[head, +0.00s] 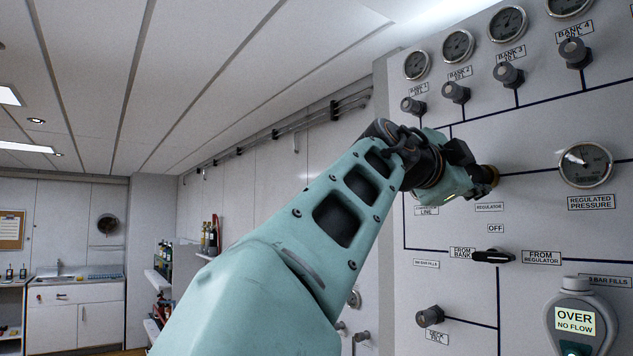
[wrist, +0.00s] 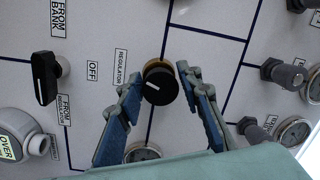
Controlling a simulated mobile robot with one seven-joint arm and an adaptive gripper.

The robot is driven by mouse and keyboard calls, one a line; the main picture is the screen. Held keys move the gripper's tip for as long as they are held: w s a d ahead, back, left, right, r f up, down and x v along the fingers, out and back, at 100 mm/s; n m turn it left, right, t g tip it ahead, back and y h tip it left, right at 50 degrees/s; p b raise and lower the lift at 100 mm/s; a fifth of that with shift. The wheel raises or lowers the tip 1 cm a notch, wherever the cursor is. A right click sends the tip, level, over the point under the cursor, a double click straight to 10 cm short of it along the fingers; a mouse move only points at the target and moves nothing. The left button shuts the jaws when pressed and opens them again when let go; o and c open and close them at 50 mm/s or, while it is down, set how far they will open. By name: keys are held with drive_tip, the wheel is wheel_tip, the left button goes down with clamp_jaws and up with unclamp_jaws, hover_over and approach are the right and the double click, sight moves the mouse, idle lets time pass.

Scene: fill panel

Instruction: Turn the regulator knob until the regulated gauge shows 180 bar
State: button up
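The regulator knob (wrist: 159,84) is round and black with a white pointer line, on a brass collar; its collar shows in the head view (head: 491,175) beside my gripper (head: 468,178). In the wrist view my gripper (wrist: 157,74) is open, with one finger on each side of the knob and a visible gap at the left finger. The regulated pressure gauge (head: 585,165) is right of the knob. Its needle points to the upper left; its numbers are too small to read. In the wrist view this gauge (wrist: 142,153) is partly hidden behind my gripper.
Bank knobs (head: 509,74) and gauges (head: 507,24) line the panel above. A black selector lever (head: 492,256) sits below the regulator. A grey unit reading "OVER NO FLOW" (head: 575,319) is at the lower right, and another knob (head: 430,316) is at lower left.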

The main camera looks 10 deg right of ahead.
drive_tip(key=shift+o, duration=1)
drive_tip(key=shift+a, duration=0.15)
drive_tip(key=v, duration=1.1)
drive_tip(key=shift+s+a, duration=0.3)
idle(0.8)
